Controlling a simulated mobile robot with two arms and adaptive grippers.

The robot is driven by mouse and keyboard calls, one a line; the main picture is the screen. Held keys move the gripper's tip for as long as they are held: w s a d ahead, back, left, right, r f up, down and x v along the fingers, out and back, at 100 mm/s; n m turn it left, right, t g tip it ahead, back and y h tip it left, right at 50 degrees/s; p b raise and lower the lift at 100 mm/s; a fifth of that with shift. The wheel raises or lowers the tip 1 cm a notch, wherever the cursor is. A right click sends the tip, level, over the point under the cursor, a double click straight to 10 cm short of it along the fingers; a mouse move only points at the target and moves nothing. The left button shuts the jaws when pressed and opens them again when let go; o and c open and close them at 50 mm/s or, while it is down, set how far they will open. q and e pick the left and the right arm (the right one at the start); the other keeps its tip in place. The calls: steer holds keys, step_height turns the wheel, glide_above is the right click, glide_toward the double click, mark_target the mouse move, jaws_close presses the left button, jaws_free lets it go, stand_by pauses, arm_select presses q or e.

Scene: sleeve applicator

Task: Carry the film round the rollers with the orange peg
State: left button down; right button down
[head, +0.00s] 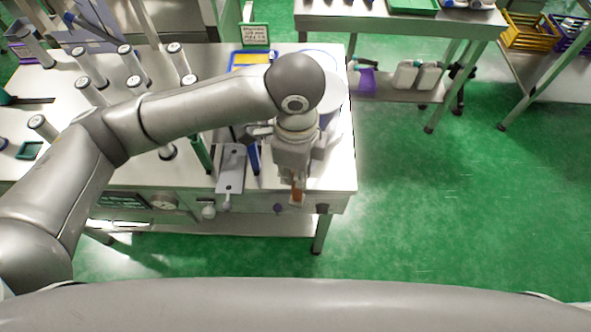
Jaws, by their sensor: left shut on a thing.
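My left gripper (296,178) points down at the front right corner of the machine's white top. It is shut on the orange peg (297,193), which shows just below the fingers. Several grey and white rollers (131,60) stand on the left half of the top, some partly covered by my left arm. A green upright roller (202,154) stands nearer the gripper. A large pale round thing with a blue edge (337,97) is partly hidden behind my wrist. I cannot make out the film clearly. My right gripper is not in view.
A grey plate with a handle (231,168) and a dark blue upright piece (253,157) are just left of the gripper. A small sign (254,35) stands at the back. A side table (400,22) is behind right. The green floor on the right is clear.

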arm_select(q)
steer(key=shift+w+f, duration=0.1)
steer(key=shift+w, duration=0.2)
steer(key=w+a+p, duration=0.1)
steer(key=w+a, duration=0.2)
steer(key=w, duration=0.4)
steer(key=w+a+p, duration=0.2)
steer(key=w+a, duration=0.1)
steer(key=w, duration=0.4)
steer(key=shift+a, duration=0.4)
steer(key=a+p, duration=0.8)
steer(key=a, duration=1.4)
steer(key=shift+d, duration=0.1)
